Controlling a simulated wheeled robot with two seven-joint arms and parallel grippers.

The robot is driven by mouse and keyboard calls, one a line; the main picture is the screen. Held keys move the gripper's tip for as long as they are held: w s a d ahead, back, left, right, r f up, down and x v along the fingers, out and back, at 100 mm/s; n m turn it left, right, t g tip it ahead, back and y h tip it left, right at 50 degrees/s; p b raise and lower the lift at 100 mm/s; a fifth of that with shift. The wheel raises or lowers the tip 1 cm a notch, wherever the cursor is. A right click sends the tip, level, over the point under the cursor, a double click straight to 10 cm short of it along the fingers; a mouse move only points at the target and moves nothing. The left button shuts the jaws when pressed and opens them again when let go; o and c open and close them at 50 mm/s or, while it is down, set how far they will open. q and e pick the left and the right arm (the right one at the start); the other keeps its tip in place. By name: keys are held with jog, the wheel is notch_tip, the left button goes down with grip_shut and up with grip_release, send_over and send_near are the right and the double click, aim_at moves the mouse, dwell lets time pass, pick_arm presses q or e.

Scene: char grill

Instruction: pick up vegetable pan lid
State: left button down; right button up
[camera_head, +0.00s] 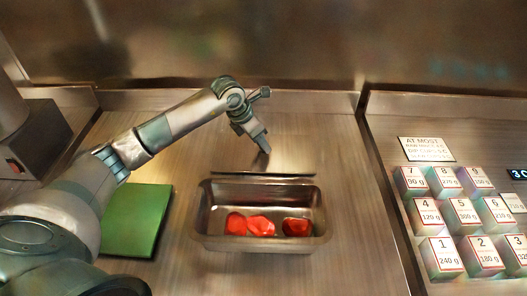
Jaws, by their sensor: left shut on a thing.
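A steel vegetable pan (215,243) stands open at the centre of the counter, with several red pieces (262,226) in it. A thin dark strip, which looks like the pan lid (262,174) seen edge-on, lies across the view at the pan's far rim. My left gripper (264,150) reaches in from the left and points down just behind this strip. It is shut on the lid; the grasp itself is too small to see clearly. I cannot tell whether the lid touches the pan. My right gripper is not in view.
A green flat board (137,220) lies left of the pan, beside my left arm. Several numbered weight blocks (461,217) and a sign (427,149) stand on the right counter, past a raised metal edge. A steel wall closes the back. Counter right of the pan is clear.

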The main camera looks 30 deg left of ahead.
pick_arm(q)
jog(key=shift+r, duration=0.1)
jog(key=shift+r+b, duration=0.65)
jog(key=shift+r, duration=0.1)
notch_tip(320, 180, up, 2)
jog(key=shift+r+b, duration=0.2)
jog(key=shift+b, duration=0.5)
jog(key=s+d+r+b, duration=0.2)
jog(key=d+r, duration=0.5)
jog(key=d, duration=0.4)
jog(key=shift+s+d+b, duration=0.2)
jog(key=shift+b, duration=0.7)
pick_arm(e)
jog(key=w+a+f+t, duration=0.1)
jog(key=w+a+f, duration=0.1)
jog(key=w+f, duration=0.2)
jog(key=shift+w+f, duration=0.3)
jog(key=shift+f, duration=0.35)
pick_arm(q)
jog(key=shift+r, duration=0.1)
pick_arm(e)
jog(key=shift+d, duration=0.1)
